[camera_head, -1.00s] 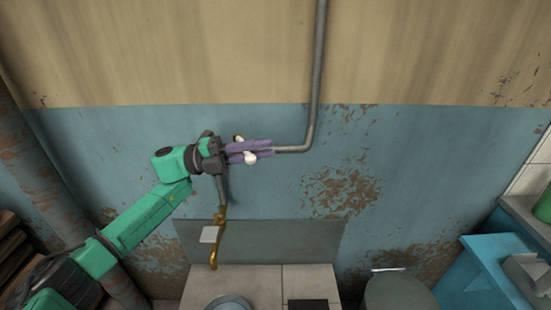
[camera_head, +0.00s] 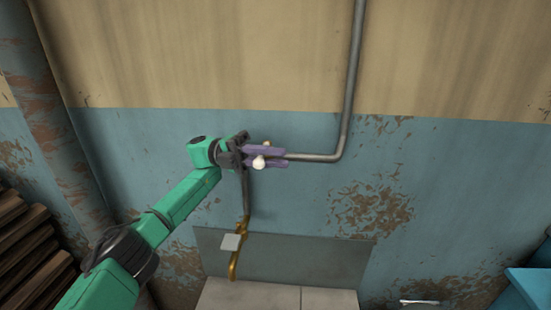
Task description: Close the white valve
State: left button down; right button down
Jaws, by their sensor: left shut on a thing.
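The white valve (camera_head: 259,162) shows as a small white knob at the left end of the grey wall pipe (camera_head: 315,157). My left gripper (camera_head: 284,156) comes in from the left with its purple fingers around the valve. It is shut on the valve, and the fingers hide most of the valve body. The white end of the handle sticks out below and in front of the fingers. A small tan end shows above them. My right gripper is out of view.
A brass tap pipe (camera_head: 237,262) with a small light grey plate (camera_head: 231,242) hangs below the gripper. A grey panel (camera_head: 320,262) and pale tiles (camera_head: 328,300) lie beneath. Stacked wood (camera_head: 35,250) and a rusty pipe (camera_head: 50,130) stand left. The wall at right is clear.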

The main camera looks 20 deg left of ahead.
pick_arm(q)
jog(key=c, duration=1.1)
grip_release()
jog(key=shift+a, duration=0.1)
